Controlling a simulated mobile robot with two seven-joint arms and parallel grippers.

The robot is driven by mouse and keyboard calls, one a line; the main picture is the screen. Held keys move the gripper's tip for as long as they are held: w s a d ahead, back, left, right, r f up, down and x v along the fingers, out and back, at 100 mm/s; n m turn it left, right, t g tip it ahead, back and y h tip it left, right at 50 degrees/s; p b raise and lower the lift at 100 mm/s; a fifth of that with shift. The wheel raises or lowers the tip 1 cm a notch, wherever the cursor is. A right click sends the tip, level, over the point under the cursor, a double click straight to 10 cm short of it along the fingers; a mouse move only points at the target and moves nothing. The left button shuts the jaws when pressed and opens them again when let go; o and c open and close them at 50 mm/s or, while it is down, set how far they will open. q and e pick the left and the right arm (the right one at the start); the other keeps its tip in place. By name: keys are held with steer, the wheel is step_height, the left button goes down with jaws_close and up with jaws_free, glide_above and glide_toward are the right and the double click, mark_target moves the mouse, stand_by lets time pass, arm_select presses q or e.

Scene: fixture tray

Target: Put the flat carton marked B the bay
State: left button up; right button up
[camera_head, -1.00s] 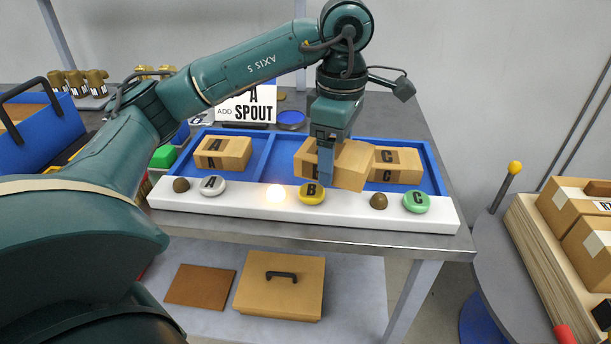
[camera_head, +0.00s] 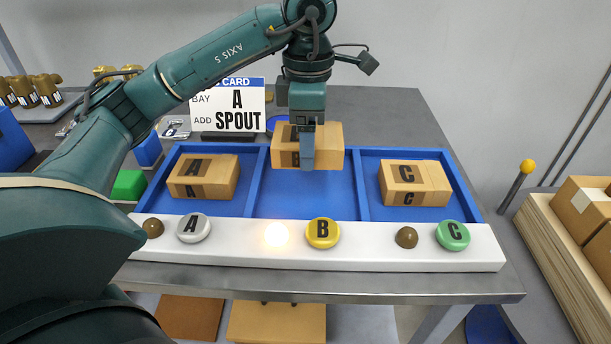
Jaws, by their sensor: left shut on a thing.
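The flat carton marked B (camera_head: 332,148) is in my left gripper (camera_head: 307,163), which is shut on it from above. The finger in front covers part of its front face. The carton is over the back edge of the middle bay (camera_head: 310,200) of the blue tray; whether it touches the tray I cannot tell. The front of that bay is bare. The carton marked A (camera_head: 215,178) lies in the left bay and the carton marked C (camera_head: 425,182) lies in the right bay. My right gripper is not in view.
A white strip (camera_head: 370,258) along the tray's front carries round buttons A (camera_head: 194,228), B (camera_head: 323,233) and C (camera_head: 453,235), brown domes and a glowing light. A card (camera_head: 228,106) reading bay A, add spout stands behind. Boxes (camera_head: 580,208) are at the right.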

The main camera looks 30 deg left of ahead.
mark_target(308, 187)
arm_select(q)
steer(key=shift+f, duration=3.55)
steer(key=shift+b, duration=0.3)
steer(key=shift+f, duration=0.2)
steer(key=o, duration=1.1)
step_height(308, 187, up, 12)
steer(key=p, duration=0.2)
steer(key=shift+r+p, duration=0.2)
steer(key=shift+p, duration=0.2)
steer(key=shift+r, duration=0.1)
